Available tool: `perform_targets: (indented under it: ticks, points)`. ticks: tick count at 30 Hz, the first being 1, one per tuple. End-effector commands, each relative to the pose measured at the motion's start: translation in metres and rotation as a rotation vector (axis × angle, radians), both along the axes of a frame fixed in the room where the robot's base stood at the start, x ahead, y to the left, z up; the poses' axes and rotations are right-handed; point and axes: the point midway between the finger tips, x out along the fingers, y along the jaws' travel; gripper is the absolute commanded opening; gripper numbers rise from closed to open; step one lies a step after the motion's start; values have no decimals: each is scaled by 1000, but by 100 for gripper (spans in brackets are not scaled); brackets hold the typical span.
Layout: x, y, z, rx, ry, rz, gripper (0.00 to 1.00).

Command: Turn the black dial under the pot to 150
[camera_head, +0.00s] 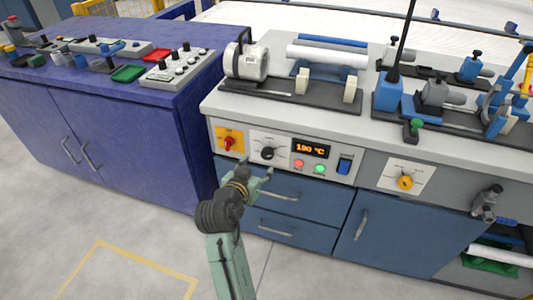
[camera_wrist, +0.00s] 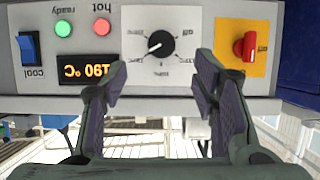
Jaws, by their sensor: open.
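The black dial (camera_head: 267,153) sits on a white scale plate (camera_head: 281,143) on the front panel. The wrist view shows the panel upside down, with the dial (camera_wrist: 160,44) near the middle. A display (camera_head: 310,149) right of the dial reads 190 °C in the head view. A white and grey round unit with dark lettering (camera_head: 247,62) stands on the bench above the dial. My gripper (camera_head: 256,172) is open and empty in front of the panel, just below the dial. In the wrist view its fingers (camera_wrist: 160,76) are spread to either side of the dial, apart from it.
A red knob on a yellow plate (camera_head: 230,141) is left of the dial. Red and green buttons (camera_head: 319,169) and a blue rocker switch (camera_head: 344,165) are right of it. Blue drawers (camera_head: 290,197) lie below. A purple cabinet (camera_head: 130,115) stands close on the left.

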Motion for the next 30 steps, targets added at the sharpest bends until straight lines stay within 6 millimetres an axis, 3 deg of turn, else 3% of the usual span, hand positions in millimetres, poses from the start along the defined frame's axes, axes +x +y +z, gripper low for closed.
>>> perform_targets:
  ticks: [15, 21, 30]
  points:
    - [77, -24, -30, 0, -3, 3, 54]
    - [90, -28, -37, 1, -5, 4, 54]
    - [91, -28, -38, 1, -5, 6, 53]
